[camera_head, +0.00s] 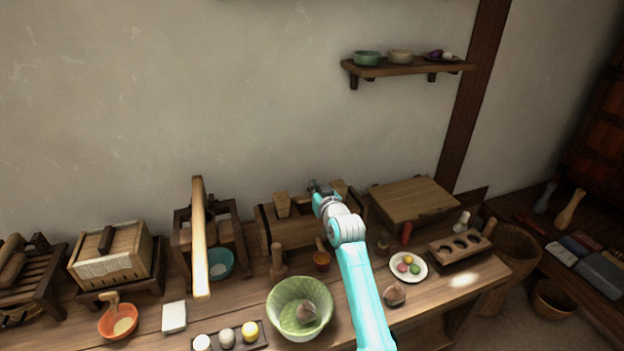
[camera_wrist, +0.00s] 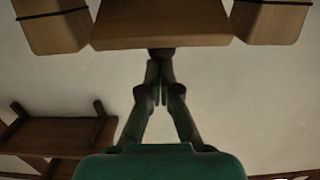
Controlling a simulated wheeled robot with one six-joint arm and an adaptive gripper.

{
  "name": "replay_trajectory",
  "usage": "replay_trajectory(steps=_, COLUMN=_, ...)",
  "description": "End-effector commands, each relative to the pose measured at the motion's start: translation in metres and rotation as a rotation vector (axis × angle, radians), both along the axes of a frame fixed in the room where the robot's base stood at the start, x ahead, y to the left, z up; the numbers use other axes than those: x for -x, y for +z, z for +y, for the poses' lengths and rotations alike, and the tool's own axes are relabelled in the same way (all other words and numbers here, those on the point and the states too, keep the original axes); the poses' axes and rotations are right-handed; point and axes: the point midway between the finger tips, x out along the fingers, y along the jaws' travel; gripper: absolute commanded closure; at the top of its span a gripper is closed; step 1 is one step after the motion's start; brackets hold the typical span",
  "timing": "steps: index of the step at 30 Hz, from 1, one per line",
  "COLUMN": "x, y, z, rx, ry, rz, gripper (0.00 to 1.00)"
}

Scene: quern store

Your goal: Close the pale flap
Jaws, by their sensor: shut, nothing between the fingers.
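My gripper (camera_head: 318,187) is above the back of the bench, at a long wooden box (camera_head: 285,235) with upright blocks (camera_head: 282,205). In the wrist view its fingers (camera_wrist: 161,60) are together and empty. Their tips are close to the edge of a wooden panel (camera_wrist: 160,25) between two dark-banded blocks (camera_wrist: 55,25). I cannot tell whether they touch. I cannot tell for certain which piece is the pale flap; this panel may be it. My gripper and arm hide part of the box in the head view.
A flat wooden board (camera_head: 415,198) lies right of my arm. A long pale beam (camera_head: 200,240) rises on the left. A wall shelf (camera_head: 405,68) is above right.

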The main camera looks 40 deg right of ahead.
Motion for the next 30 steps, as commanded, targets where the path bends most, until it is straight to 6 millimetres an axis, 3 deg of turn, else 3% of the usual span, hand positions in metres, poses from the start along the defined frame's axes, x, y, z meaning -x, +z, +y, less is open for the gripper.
replay_trajectory(steps=6, x=0.012, y=-0.014, z=0.003, rx=0.036, ry=0.0, rz=-0.127, gripper=1.0)
replay_trajectory(steps=30, x=0.034, y=-0.054, z=0.01, rx=0.034, ry=0.001, rz=-0.117, gripper=1.0)
